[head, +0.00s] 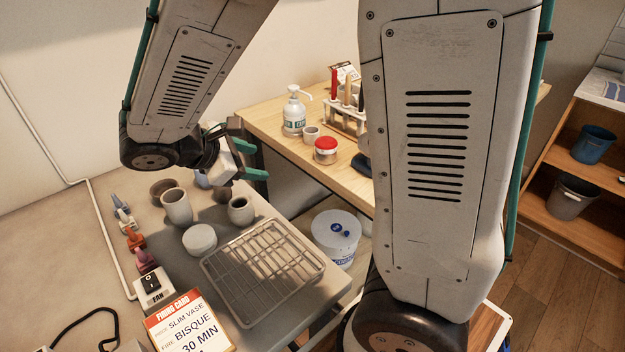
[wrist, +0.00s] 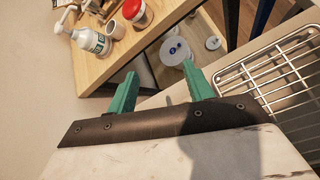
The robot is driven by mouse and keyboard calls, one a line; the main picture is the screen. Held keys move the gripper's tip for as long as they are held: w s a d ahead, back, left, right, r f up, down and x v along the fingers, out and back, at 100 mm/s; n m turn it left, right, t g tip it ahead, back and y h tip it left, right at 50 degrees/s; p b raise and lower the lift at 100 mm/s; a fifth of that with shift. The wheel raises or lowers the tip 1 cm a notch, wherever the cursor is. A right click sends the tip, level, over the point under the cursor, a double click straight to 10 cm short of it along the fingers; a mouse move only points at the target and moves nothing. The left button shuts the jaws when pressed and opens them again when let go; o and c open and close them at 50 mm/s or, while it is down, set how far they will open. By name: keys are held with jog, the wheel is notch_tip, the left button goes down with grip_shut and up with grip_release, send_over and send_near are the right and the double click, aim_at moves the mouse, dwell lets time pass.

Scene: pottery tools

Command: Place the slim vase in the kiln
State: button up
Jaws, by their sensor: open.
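My gripper (head: 262,160) is in the air beside several pale pots on the grey table, its green fingers apart and empty. The fingers also show in the wrist view (wrist: 160,75), with nothing between them. A tall pale grey pot (head: 177,208) stands left of the gripper and a smaller rounded pot (head: 241,211) stands below it. A bluish-grey piece (head: 201,179) is partly hidden behind the gripper. I cannot tell which piece is the slim vase. I cannot make out a kiln.
A wire rack (head: 262,272) lies on the grey table, beside a pale round piece (head: 200,240). A fan switch (head: 152,284) and small coloured items line the left. A wooden bench with a pump bottle (head: 294,115) and red-lidded jar (head: 326,151) stands behind. A white bucket (head: 336,240) stands beyond the rack.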

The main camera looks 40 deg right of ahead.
jog(key=s+r+m+y, duration=0.3)
jog(key=s+m+y, duration=0.2)
jog(key=s, duration=0.4)
jog(key=s+r+m+y, duration=0.3)
jog(key=s+m, duration=0.4)
jog(key=s, duration=0.3)
jog(key=shift+d+r+m+y, duration=0.15)
jog(key=shift+r+m+y, duration=0.25)
jog(key=shift+y, duration=0.5)
jog(key=shift+o, duration=0.6)
jog(key=shift+s+a+y, duration=0.3)
jog(key=shift+s, duration=0.05)
